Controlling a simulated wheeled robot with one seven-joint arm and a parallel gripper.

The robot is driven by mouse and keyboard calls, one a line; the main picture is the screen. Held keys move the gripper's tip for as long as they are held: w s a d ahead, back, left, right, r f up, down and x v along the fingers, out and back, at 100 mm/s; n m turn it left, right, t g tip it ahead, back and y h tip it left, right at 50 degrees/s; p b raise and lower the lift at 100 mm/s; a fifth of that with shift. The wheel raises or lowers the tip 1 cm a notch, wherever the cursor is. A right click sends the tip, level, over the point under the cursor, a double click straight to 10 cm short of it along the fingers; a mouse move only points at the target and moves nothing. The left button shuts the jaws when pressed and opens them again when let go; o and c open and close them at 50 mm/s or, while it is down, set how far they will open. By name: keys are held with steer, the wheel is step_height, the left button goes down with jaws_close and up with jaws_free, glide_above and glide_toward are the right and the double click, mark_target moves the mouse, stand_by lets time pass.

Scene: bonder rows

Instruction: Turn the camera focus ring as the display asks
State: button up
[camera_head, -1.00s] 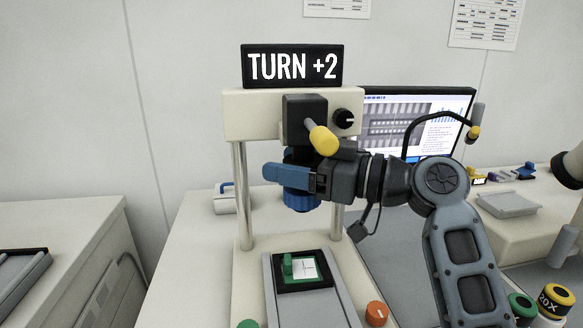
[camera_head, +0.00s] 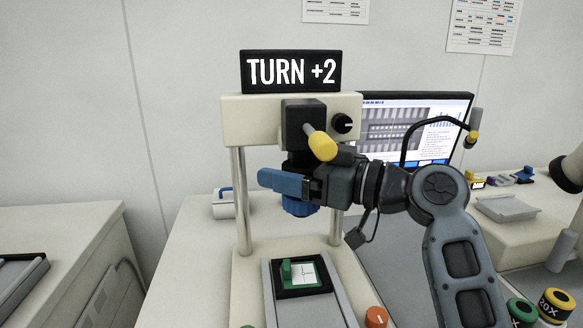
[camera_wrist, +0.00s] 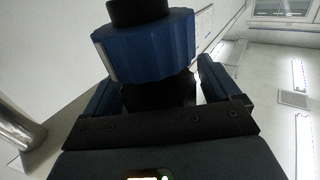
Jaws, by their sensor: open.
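The display (camera_head: 291,71) on top of the cream machine reads "TURN +2". The blue ribbed focus ring (camera_head: 300,209) hangs below the black camera body (camera_head: 305,125), partly hidden by my gripper. My gripper (camera_head: 285,183) reaches in from the right at the ring's height, its blue fingers pointing left. In the wrist view the ring (camera_wrist: 148,48) sits beyond the gripper's dark palm, with one blue finger (camera_wrist: 98,98) on the left and the other (camera_wrist: 218,80) on the right. The fingers are apart; I cannot tell whether either touches the ring.
A yellow-tipped knob (camera_head: 320,143) juts out just above my gripper. Metal posts (camera_head: 243,200) flank the space under the camera. A green-framed chip stage (camera_head: 301,272) lies below. A monitor (camera_head: 415,127) stands behind my arm, and an orange knob (camera_head: 376,317) is at the front.

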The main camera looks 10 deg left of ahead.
steer(key=shift+d, duration=0.15)
steer(key=b+v, duration=0.1)
steer(key=v, duration=0.6)
steer(key=shift+s+d, duration=0.15)
steer(key=shift+d, duration=0.1)
